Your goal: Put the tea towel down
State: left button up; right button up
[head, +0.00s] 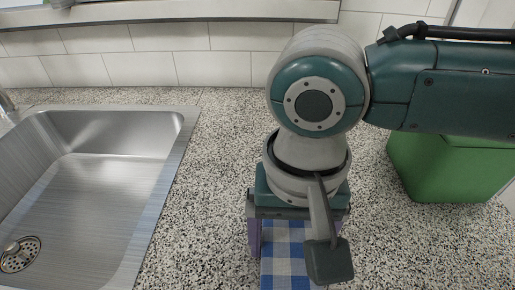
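The tea towel (283,265) is blue and white checked. It shows below my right gripper and runs down to the bottom edge of the head view. My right gripper (297,240) points down over the counter, its purple fingers set apart with the towel showing between them. The fingertips and the far part of the towel are hidden by the gripper and its wrist. I cannot tell whether the fingers press on the towel or whether it rests on the counter. My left gripper is not in view.
A speckled stone counter (205,225) fills the middle, with clear room left of my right gripper. A steel sink (100,185) lies at the left. A green box (445,175) stands at the right, partly behind my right arm. A white tiled wall (140,65) is behind.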

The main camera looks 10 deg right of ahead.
aim_at(290, 242)
jog(key=shift+o, duration=0.8)
notch_tip(290, 242, up, 12)
jog(key=p, duration=0.2)
jog(key=s+a+f+n+t+y, duration=0.2)
jog(key=s+a+f+n+y, duration=0.1)
jog(key=s+a+n+y, duration=0.15)
jog(key=shift+t+h, duration=0.8)
jog(key=shift+h, duration=0.15)
jog(key=s+d, duration=0.1)
jog(key=d, duration=0.1)
jog(key=s+d+f, duration=0.1)
jog(key=d, duration=0.1)
jog(key=s+d+f, duration=0.1)
jog(key=s+d, duration=0.1)
jog(key=d, duration=0.1)
jog(key=shift+f, duration=0.15)
jog(key=s+d, duration=0.1)
jog(key=d, duration=0.1)
jog(key=s+d+h, duration=0.1)
jog(key=d, duration=0.1)
jog(key=s+d+h, duration=0.1)
jog(key=d, duration=0.1)
jog(key=shift+s+d+f+n, duration=0.25)
jog(key=shift+f, duration=0.15)
jog(key=shift+s+d, duration=0.1)
jog(key=shift+d, duration=0.1)
